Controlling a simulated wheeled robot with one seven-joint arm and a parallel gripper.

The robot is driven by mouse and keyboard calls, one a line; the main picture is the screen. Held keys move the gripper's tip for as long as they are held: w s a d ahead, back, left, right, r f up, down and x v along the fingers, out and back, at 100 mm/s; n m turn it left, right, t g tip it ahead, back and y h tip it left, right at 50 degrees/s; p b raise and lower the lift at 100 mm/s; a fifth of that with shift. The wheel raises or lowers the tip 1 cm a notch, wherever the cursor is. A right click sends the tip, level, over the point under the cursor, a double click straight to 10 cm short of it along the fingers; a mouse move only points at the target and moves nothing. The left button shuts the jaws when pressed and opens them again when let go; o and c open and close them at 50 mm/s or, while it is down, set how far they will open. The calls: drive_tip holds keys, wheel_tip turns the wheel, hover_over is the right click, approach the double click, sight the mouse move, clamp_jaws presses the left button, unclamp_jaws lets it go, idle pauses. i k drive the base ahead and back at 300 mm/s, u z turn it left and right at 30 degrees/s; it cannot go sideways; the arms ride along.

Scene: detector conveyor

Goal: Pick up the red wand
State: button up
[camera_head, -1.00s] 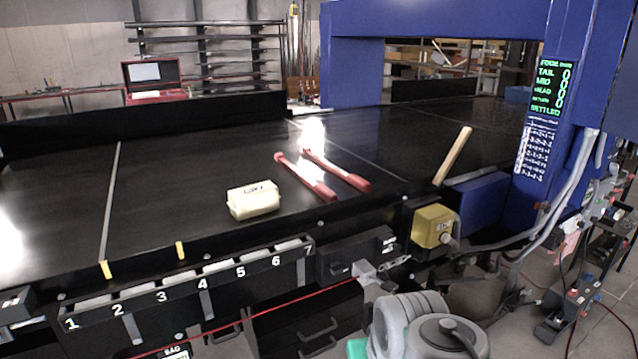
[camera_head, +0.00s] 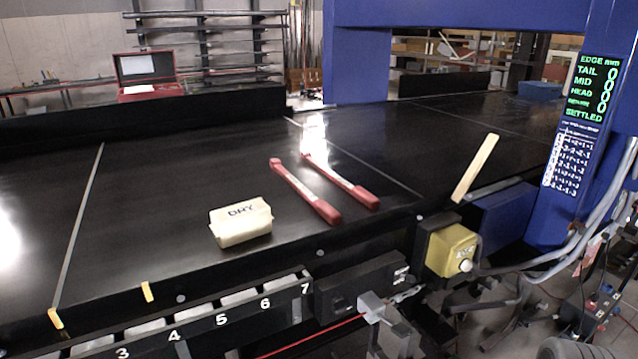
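Two red wands lie side by side on the black conveyor belt, slanting from far left to near right. The left wand (camera_head: 304,191) has red ends and a paler, shiny middle. The right wand (camera_head: 341,180) looks much the same and lies a little farther back. They are apart, with bare belt between them. I cannot tell from the picture which one the task means. My gripper is not in view, and nothing is seen touching either wand.
A cream block marked "DRY" (camera_head: 240,223) sits left of the wands. The conveyor belt (camera_head: 170,190) is otherwise largely clear. Numbered slots line the front edge.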

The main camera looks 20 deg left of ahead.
sight(327, 211)
drive_tip(key=i, duration=0.4)
drive_tip(key=u, duration=0.9)
